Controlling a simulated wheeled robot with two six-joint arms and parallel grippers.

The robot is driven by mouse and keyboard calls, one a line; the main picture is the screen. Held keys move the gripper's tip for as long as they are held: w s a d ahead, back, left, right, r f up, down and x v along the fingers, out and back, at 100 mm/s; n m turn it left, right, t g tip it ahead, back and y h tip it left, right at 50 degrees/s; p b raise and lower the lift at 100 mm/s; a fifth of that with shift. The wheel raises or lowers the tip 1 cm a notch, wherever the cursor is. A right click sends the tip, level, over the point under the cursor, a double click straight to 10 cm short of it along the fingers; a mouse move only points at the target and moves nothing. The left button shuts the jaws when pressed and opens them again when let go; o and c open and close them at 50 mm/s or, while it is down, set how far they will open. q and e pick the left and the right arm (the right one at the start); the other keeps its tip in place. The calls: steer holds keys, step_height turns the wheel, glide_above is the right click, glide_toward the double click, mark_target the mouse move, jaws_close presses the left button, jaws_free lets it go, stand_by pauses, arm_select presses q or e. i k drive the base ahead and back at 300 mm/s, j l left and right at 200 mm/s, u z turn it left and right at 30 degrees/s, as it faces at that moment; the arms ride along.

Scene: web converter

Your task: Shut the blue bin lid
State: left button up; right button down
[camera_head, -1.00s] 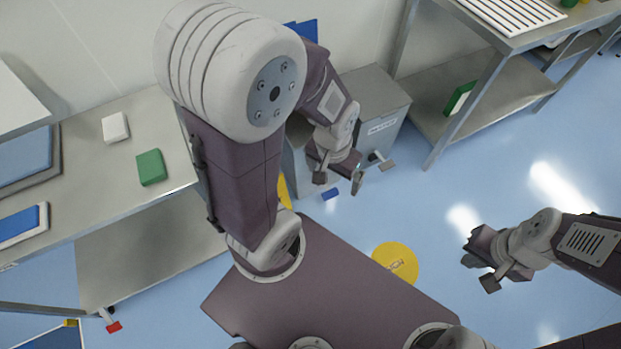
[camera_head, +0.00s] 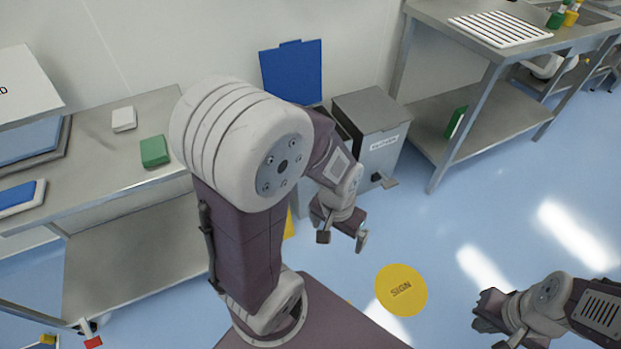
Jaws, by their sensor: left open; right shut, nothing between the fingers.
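The blue lid (camera_head: 292,72) stands raised and upright against the back wall. Its bin is mostly hidden behind my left arm. My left gripper (camera_head: 342,238) is open and empty, in front of and well below the lid, over the floor before the grey bin. My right gripper (camera_head: 492,325) is shut and empty at the lower right, far from the lid.
A grey lidded bin (camera_head: 382,150) with a pedal stands right of the blue-lidded one. A steel bench (camera_head: 105,165) is at left, a steel rack (camera_head: 425,95) at right. A round yellow floor sign (camera_head: 401,290) lies on open blue floor.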

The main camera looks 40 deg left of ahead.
mark_target(292, 72)
steer(key=u, duration=1.45)
